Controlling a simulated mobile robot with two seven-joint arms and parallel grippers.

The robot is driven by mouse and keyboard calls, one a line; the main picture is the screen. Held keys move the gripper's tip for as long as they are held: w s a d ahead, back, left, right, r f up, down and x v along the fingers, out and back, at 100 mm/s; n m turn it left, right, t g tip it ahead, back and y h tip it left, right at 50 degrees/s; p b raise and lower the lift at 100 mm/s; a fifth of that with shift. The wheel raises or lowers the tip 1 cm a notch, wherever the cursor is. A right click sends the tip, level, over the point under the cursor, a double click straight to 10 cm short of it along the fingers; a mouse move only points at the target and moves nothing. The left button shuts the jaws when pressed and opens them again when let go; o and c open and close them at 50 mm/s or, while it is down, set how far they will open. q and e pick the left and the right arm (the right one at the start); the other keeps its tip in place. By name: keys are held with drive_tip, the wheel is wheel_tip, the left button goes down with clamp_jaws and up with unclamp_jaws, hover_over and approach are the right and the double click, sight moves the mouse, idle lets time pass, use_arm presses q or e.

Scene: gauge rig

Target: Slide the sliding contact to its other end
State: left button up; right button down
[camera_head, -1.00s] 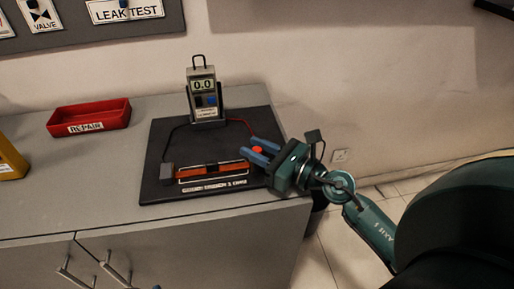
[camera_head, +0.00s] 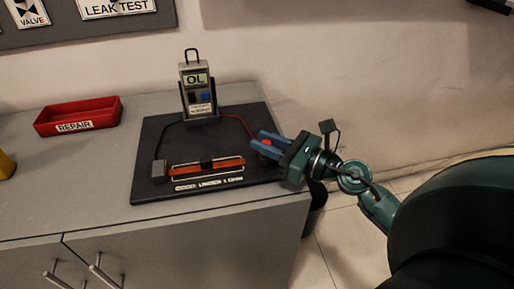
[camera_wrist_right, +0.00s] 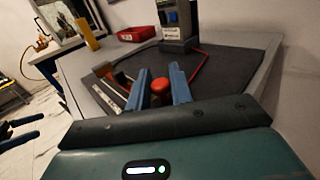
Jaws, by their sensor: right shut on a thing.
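My right gripper (camera_head: 265,140) is shut on a red-topped probe (camera_head: 266,143), just beyond the bar's right end and apart from the sliding contact. In the right wrist view the probe's round red top (camera_wrist_right: 160,86) sits between the blue fingers. The grey meter (camera_head: 197,88) stands at the back of the board and reads OL. My left gripper (camera_wrist_right: 22,127) shows at the left edge of the wrist view, its fingers apart and empty.
A red wire (camera_head: 235,118) runs from the meter to the probe. A grey block (camera_head: 159,171) stands at the bar's left end. A red REPAIR tray (camera_head: 78,117) lies on the grey counter (camera_head: 60,195) to the left. The counter's front left is clear.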

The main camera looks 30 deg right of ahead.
drive_tip(key=shift+d+h, duration=0.3)
drive_tip(key=shift+d, duration=0.2)
drive_tip(key=c, duration=1.6)
unclamp_jaws()
drive_tip(key=shift+c, duration=0.2)
drive_tip(key=o, duration=0.3)
drive_tip(key=shift+s+d, duration=0.1)
drive_tip(key=shift+d, duration=0.15)
drive_tip(key=shift+a, duration=0.1)
